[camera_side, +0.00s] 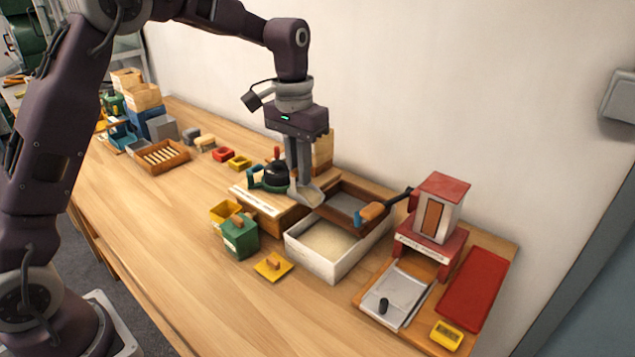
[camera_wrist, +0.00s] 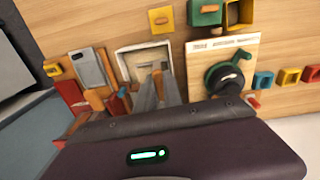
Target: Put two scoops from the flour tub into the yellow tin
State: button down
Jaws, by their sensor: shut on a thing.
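The flour tub (camera_side: 343,269) is a white open box with pale cream contents; it also shows in the wrist view (camera_wrist: 124,68). The open yellow tin (camera_side: 219,211) stands left of it, behind the lidded green tin (camera_side: 240,241). In the wrist view, the yellow tin (camera_wrist: 239,14) is at the top. A yellow lid (camera_side: 268,270) with a wooden knob lies on the table. My gripper (camera_side: 305,193) is shut on a light grey, scoop-like thing (camera_side: 309,194), near the tub's back left corner. Its exact shape and contents are unclear.
A red-roofed stand (camera_side: 440,205) and metal tray (camera_side: 393,290) are at right. Bare table lies front left.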

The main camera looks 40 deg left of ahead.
jog(key=s+a+n, duration=0.1)
jog(key=s+a, duration=0.2)
jog(key=a, duration=0.4)
jog(key=s+a+n+y, duration=0.1)
jog(key=s+a, duration=0.1)
jog(key=a, duration=0.5)
jog(key=s+a+n, duration=0.1)
jog(key=s+a, duration=0.2)
jog(key=a, duration=0.4)
jog(key=w+d+f+g+y, duration=0.2)
jog(key=d+f+y, duration=0.3)
jog(key=y, duration=0.3)
jog(key=shift+d+f+g+y, duration=0.3)
jog(key=shift+f+g, duration=0.2)
jog(key=shift+f, duration=0.15)
jog(key=shift+a, duration=0.15)
jog(key=shift+s+a+r+t+h, duration=0.4)
jog(key=shift+a+h, duration=0.45)
jog(key=shift+h, duration=0.5)
jog(key=shift+s+a+r+t+h, duration=0.15)
jog(key=shift+a+t+h, duration=0.3)
jog(key=shift+a+h, duration=0.7)
jog(key=shift+s+a+r+t+h, duration=0.15)
jog(key=shift+s+a+t+h, duration=0.3)
jog(key=shift+h, duration=1.15)
